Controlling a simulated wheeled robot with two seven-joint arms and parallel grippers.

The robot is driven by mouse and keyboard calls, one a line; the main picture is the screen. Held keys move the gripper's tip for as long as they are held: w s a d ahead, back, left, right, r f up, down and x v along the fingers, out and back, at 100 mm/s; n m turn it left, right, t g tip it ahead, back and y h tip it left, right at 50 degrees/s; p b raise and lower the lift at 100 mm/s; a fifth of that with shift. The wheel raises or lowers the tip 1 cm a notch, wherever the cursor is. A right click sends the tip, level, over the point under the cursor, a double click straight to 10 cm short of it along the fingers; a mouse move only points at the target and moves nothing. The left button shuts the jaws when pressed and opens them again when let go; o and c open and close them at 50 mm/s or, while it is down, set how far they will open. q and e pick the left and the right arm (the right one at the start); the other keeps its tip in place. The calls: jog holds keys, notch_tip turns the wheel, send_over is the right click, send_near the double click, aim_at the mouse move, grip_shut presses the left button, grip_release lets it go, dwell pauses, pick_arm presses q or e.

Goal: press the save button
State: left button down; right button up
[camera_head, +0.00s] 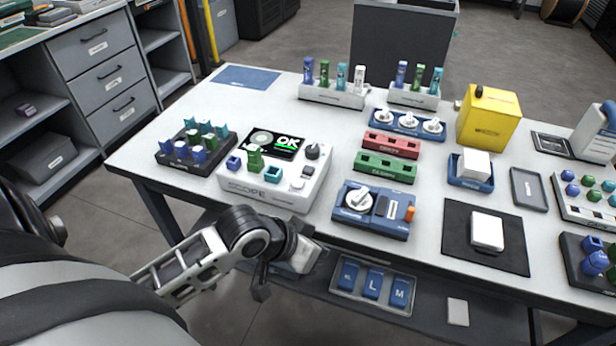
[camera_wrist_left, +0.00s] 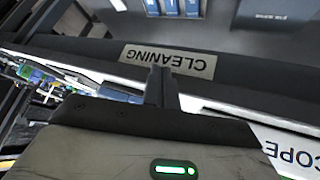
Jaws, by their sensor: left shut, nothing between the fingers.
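The white scope unit (camera_head: 245,188) stands on the table with a lit screen (camera_head: 277,145) reading OK. It carries a dark knob (camera_head: 312,151) and small buttons (camera_head: 297,184) at its right front; their labels are too small to read, so I cannot tell which one is save. Part of its SCOPE lettering shows in the left wrist view (camera_wrist_left: 292,152). My left gripper (camera_head: 261,291) hangs in front of the table's front edge, below and apart from the scope unit. Its fingers (camera_wrist_left: 161,88) are shut and empty. My right gripper is not in view.
A blue device (camera_head: 373,227) with a white dial stands right of the scope unit. A dark rack (camera_head: 183,160) of coloured pieces stands to its left. A tray (camera_head: 340,290) of blue packs sits below the table edge. The table's left back is mostly clear.

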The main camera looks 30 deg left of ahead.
pick_arm(q)
jog(key=w+a+r+n, duration=0.1)
jog(key=w+a+r, duration=0.55)
jog(key=r, duration=0.35)
notch_tip(320, 180, up, 9)
jog(key=n+h, duration=0.2)
jog(key=n, duration=0.1)
send_over(303, 171)
jog(key=shift+r+b, duration=0.15)
jog(key=shift+b, duration=0.2)
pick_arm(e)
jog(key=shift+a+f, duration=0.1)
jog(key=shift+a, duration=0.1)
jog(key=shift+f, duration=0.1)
